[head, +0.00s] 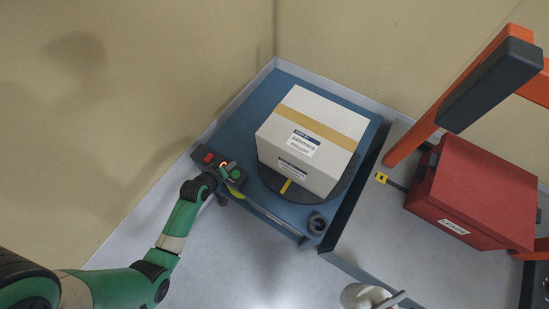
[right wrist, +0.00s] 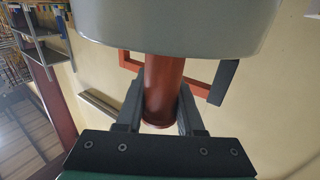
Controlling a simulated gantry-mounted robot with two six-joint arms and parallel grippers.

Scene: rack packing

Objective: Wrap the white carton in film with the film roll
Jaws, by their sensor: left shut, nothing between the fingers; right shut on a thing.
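The white carton (head: 310,135) stands on a dark round turntable (head: 268,182) on a blue base (head: 250,112). A tan tape strip crosses its top and labels show plainly. My left gripper (head: 226,172) is shut and empty at a control box (head: 205,153) with red and green buttons; whether it touches a button is unclear. In the right wrist view my right gripper (right wrist: 160,112) is shut on the reddish-brown core of the pale grey film roll (right wrist: 175,28). A pale round thing (head: 352,296) at the head view's bottom edge is perhaps this roll.
A red box (head: 473,195) stands on a grey surface right of the base, beside an orange frame (head: 455,95) with a dark padded bar. A dark ring-shaped part (head: 317,223) sits at the base's front corner. Tan walls close in behind. The grey floor in front is clear.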

